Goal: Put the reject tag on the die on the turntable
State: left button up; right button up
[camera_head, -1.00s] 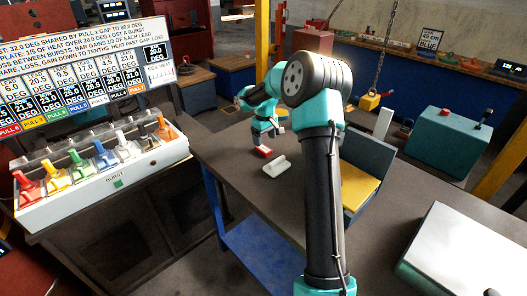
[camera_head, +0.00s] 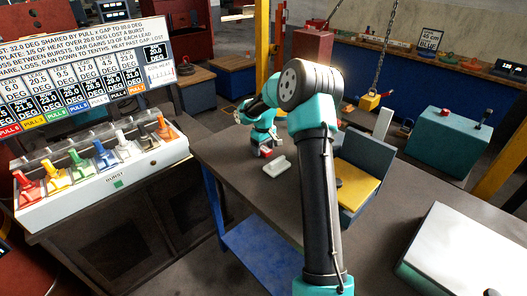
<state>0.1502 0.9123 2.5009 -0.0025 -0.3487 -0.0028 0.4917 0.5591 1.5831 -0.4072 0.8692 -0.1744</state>
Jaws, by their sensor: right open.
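A small red and white piece (camera_head: 265,153), which looks like the reject tag, lies on the dark table at its far left part. My right gripper (camera_head: 268,147) is low over it and partly covers it. The gripper is open; whether its fingers touch the piece is too small to tell. A pale rounded piece (camera_head: 277,166) lies on the table just in front of it. I cannot make out the die or the turntable for certain; my right arm hides part of the table. My left gripper is not in view.
A grey open case with a yellow pad (camera_head: 358,184) stands right of my arm. A white-topped box (camera_head: 470,252) is at the front right. A panel of coloured levers (camera_head: 102,160) stands at the left. The dark table (camera_head: 245,205) is bare in front of the pale piece.

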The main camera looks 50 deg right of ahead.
aim_at(264, 148)
jog(key=c, duration=1)
jog(key=shift+c, duration=0.2)
notch_tip(264, 148, up, 10)
dwell(0.4)
dwell(0.4)
